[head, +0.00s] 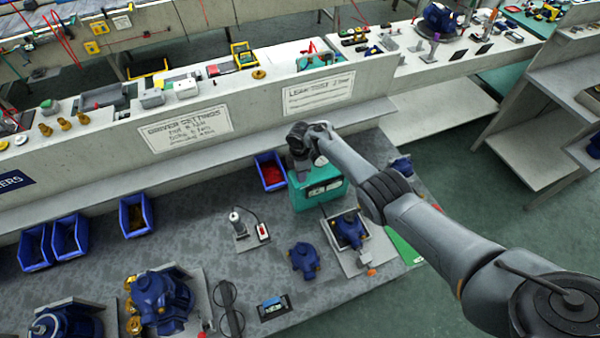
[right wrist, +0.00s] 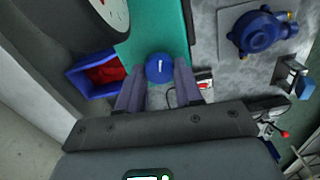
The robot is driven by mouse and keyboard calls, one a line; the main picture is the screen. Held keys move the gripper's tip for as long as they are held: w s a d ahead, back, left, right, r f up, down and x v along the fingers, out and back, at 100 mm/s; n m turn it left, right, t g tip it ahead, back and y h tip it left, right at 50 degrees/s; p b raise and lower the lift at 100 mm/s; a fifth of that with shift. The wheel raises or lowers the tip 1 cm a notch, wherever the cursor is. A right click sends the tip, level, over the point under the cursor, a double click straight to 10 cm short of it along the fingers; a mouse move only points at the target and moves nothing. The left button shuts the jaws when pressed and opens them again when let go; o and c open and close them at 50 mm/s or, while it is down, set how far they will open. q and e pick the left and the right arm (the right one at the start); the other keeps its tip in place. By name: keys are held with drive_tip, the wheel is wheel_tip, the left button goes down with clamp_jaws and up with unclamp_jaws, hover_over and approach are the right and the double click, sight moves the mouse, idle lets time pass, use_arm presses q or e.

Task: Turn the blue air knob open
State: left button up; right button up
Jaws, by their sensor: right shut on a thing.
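The blue air knob (right wrist: 159,67) is round with a short white mark that runs roughly up and down in the right wrist view. It sits on the teal box (head: 325,190), whose face also shows in the right wrist view (right wrist: 158,32). My right gripper (right wrist: 159,82) is shut on the knob, one finger on each side. In the head view my right wrist hangs over the back left of the box and hides the knob. A white dial gauge (right wrist: 112,10) is partly in view near the knob. My left gripper is out of view.
A blue bin with red parts (head: 270,171) stands left of the box. A blue pump on a plate (head: 349,231) and a loose blue housing (head: 304,262) lie in front. A ledge wall (head: 240,120) runs behind. The bench between the bins and the box is partly clear.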

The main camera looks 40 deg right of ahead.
drive_tip(key=shift+s+n+b, duration=0.1)
drive_tip(key=shift+n+b, duration=0.55)
drive_tip(key=shift+n, duration=1.45)
drive_tip(key=o, duration=1)
drive_tip(key=shift+o, duration=0.2)
drive_tip(key=shift+r, duration=0.1)
wheel_tip(320, 180, up, 11)
drive_tip(key=p, duration=0.3)
drive_tip(key=shift+f+p, duration=0.2)
drive_tip(key=shift+p, duration=0.2)
